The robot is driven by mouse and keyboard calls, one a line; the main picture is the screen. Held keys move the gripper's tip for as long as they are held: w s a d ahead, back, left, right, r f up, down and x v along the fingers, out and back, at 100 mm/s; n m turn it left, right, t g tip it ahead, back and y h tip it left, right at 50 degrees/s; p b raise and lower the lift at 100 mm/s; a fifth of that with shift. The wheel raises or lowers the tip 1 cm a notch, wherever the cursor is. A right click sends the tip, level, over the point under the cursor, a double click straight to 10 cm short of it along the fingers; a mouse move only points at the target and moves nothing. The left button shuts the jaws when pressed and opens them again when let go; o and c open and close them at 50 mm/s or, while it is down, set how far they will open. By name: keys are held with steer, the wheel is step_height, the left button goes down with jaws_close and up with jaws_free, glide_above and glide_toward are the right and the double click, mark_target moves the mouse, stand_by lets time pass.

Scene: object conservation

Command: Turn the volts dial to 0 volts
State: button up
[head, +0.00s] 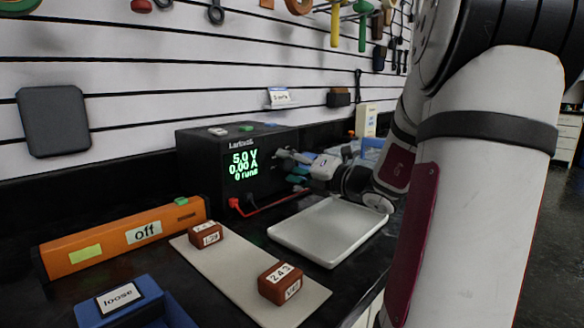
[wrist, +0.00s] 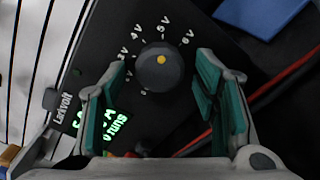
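The volts dial (wrist: 152,76) is a dark round knob with a yellow dot on the front of the black Larivolt box (head: 235,141). In the wrist view its dot is on the upper side, towards the 5 V mark. Marks from 3 V to 6 V are readable around it; the lower ones are small or hidden. The box display (head: 243,164) reads 5.0 V, 0.00 A, 0 runs. My gripper (wrist: 162,66) is open, with one teal-padded finger on each side of the dial and gaps between.
Red and black leads (head: 268,207) plug into the box below the display. A white tray (head: 330,262), a grey board (head: 222,276) with two brown blocks, an orange bar marked off (head: 90,248) and a blue holder marked loose (head: 118,300) lie on the bench.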

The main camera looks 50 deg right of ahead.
steer(key=c, duration=1.1)
steer(key=shift+o, duration=0.2)
